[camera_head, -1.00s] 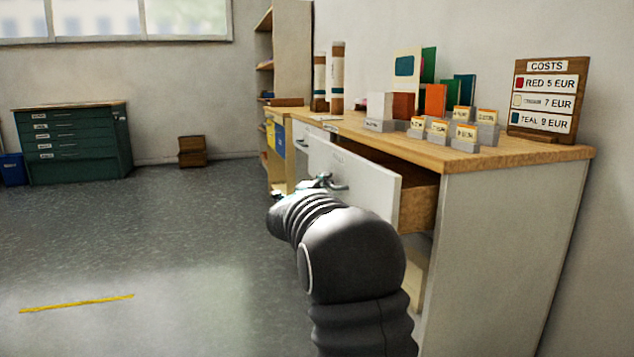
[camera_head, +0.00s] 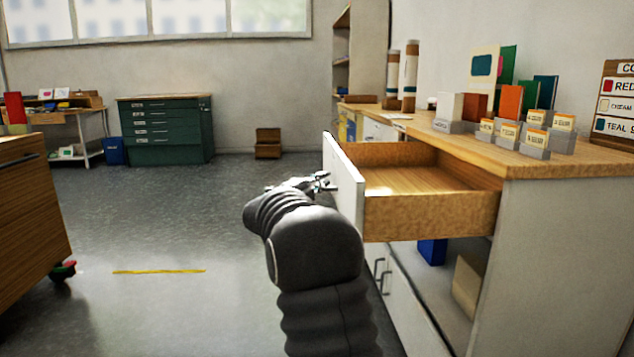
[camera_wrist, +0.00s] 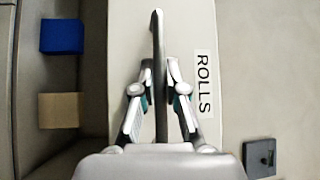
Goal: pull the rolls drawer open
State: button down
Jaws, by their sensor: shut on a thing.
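The rolls drawer (camera_head: 430,214) stands pulled far out of the wooden-topped counter in the head view. Its inside is bare wood and looks empty. Its white front (camera_head: 345,183) faces left, toward my arm. In the wrist view the drawer front carries a ROLLS label (camera_wrist: 203,82) beside a grey bar handle (camera_wrist: 158,60). My gripper (camera_wrist: 160,98) is shut on that handle, one finger on each side of it. In the head view my gripper (camera_head: 318,182) is at the drawer front, and the handle is mostly hidden by it.
Below the drawer is an open shelf with a blue box (camera_head: 432,251) and a tan box (camera_head: 468,284). A wooden cabinet (camera_head: 30,225) is at left. Floor between is clear.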

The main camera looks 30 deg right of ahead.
jog(key=shift+f, duration=0.1)
jog(key=c, duration=1.2)
grip_release()
jog(key=shift+w, duration=0.1)
jog(key=shift+a, duration=0.1)
jog(key=v, duration=1.2)
